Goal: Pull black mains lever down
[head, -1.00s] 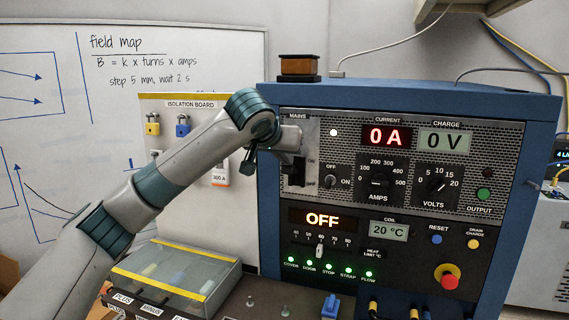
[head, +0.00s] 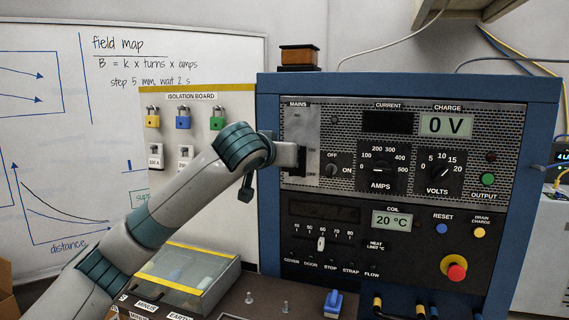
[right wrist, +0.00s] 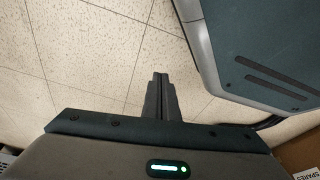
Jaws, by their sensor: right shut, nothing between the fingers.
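The mains panel (head: 298,117) is at the upper left of the blue cabinet's front in the head view. The black mains lever (head: 302,158) is mostly hidden behind my left gripper (head: 290,156); only a dark part shows at its tip. My left gripper is at the lower part of the mains panel, against or very close to the lever. Its fingers are too small and covered to tell open from shut. My right gripper (right wrist: 159,78) shows only in the right wrist view, shut and empty above the tiled floor.
The blue cabinet (head: 410,88) carries dials, buttons and a red stop knob (head: 455,268). The current display (head: 387,122) is dark; the charge display (head: 446,124) reads 0 V. An isolation board (head: 190,97) with padlocks and a clear-lidded box (head: 185,275) are left of it.

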